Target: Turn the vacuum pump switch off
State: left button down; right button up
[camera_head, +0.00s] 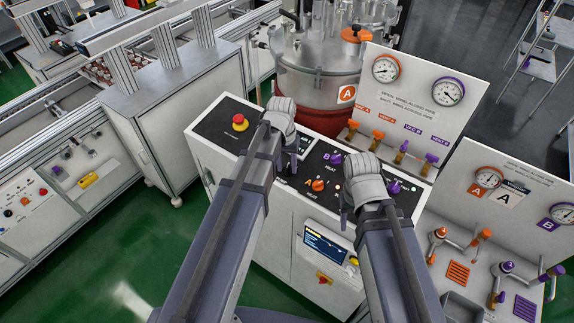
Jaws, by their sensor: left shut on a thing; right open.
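The control panel (225,130) is the dark top of a white cabinet. An orange knob (318,185) marked A and a purple knob (337,158) marked B show on it. Another purple knob (394,186) is right of my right gripper. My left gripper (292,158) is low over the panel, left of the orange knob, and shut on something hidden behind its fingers. My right gripper (347,208) is open near the panel's front right part. No vacuum pump switch can be made out; the grippers cover parts of the panel and the labels are too small.
A red emergency button (240,122) on a yellow base sits at the panel's left. A gauge board (415,100) with several orange and purple valves stands behind. A steel vessel (318,70) rises at the back. A small screen (325,247) is on the cabinet front.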

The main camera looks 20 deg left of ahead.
aim_at(284, 170)
pick_arm(q)
jog(key=shift+n, duration=0.9)
jog(key=shift+c, duration=2.2)
grip_release()
jog(key=shift+r, duration=0.1)
notch_tip(284, 170, up, 8)
jog(key=p, duration=0.7)
jog(key=shift+a+f+p, duration=0.2)
jog(key=shift+a+p, duration=0.2)
jog(key=shift+s, duration=0.1)
